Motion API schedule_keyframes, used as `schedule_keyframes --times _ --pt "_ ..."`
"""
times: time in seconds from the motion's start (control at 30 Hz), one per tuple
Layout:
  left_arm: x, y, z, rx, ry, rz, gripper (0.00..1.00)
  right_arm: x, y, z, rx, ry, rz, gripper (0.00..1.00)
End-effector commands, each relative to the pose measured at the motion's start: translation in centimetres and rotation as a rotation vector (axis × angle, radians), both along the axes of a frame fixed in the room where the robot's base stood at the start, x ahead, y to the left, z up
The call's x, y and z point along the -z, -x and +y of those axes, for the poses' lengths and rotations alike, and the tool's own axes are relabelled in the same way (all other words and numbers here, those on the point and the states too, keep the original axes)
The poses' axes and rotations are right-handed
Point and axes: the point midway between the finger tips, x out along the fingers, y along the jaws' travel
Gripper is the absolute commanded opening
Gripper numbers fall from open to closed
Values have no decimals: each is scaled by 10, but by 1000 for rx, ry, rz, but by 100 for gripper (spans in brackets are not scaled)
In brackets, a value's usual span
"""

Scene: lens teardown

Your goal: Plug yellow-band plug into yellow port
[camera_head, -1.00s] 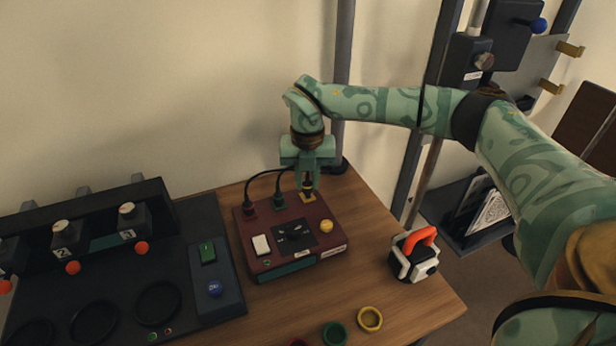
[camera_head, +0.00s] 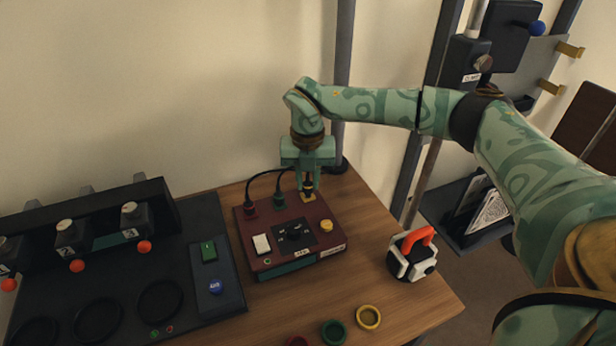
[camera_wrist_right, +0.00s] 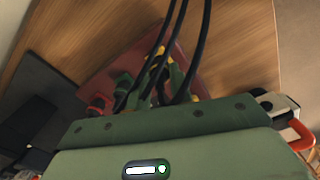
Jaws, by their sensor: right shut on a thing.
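A dark red box (camera_head: 262,225) sits on the wooden table, with a row of ports along its back edge. A red plug (camera_head: 251,208) and a green plug (camera_head: 279,200) stand in its left and middle ports, with black cables. My right gripper (camera_head: 307,192) points down over the box's back right corner and is shut on the yellow-band plug (camera_head: 308,184). The plug is upright at the yellow port (camera_head: 309,197); I cannot tell how deep it sits. In the wrist view my right gripper (camera_wrist_right: 165,85) partly hides plug and port. My left gripper is not in view.
A black station with knobs and round wells (camera_head: 216,314) lies to the left. A white and black block with an orange handle (camera_head: 412,262) stands on the right. Yellow (camera_head: 368,317) and green (camera_head: 334,332) rings lie in front. Black cables cross the wrist view.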

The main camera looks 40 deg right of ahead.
Motion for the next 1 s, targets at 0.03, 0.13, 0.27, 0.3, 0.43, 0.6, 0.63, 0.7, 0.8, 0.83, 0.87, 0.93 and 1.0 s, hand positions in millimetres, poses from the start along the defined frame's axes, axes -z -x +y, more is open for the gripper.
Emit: schedule_keyframes --times 0.03,0.13,0.27,0.3,0.43,0.6,0.63,0.7,0.8,0.83,0.87,0.93,1.0 --pt "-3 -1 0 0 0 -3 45 -2 0 0 0 0 -1 2" --pt "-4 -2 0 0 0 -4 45 -2 0 0 0 0 -2 2" --pt "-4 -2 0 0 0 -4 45 -1 0 0 0 0 -1 2" --pt "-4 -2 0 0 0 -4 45 0 0 0 0 0 -1 2" --pt "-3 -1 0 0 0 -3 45 0 0 0 0 0 -1 2" --pt "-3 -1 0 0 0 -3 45 1 0 0 0 0 0 2" --pt "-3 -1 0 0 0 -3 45 2 0 0 0 0 0 2" --pt "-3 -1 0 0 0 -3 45 3 0 0 0 0 0 2" --pt "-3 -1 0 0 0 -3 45 5 0 0 0 0 0 2" --pt "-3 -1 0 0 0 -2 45 6 0 0 0 0 0 2" --pt "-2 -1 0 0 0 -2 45 7 0 0 0 0 0 2" --pt "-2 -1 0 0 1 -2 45 8 0 0 0 0 0 2" --pt "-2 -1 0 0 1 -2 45 9 0 0 0 0 0 2"
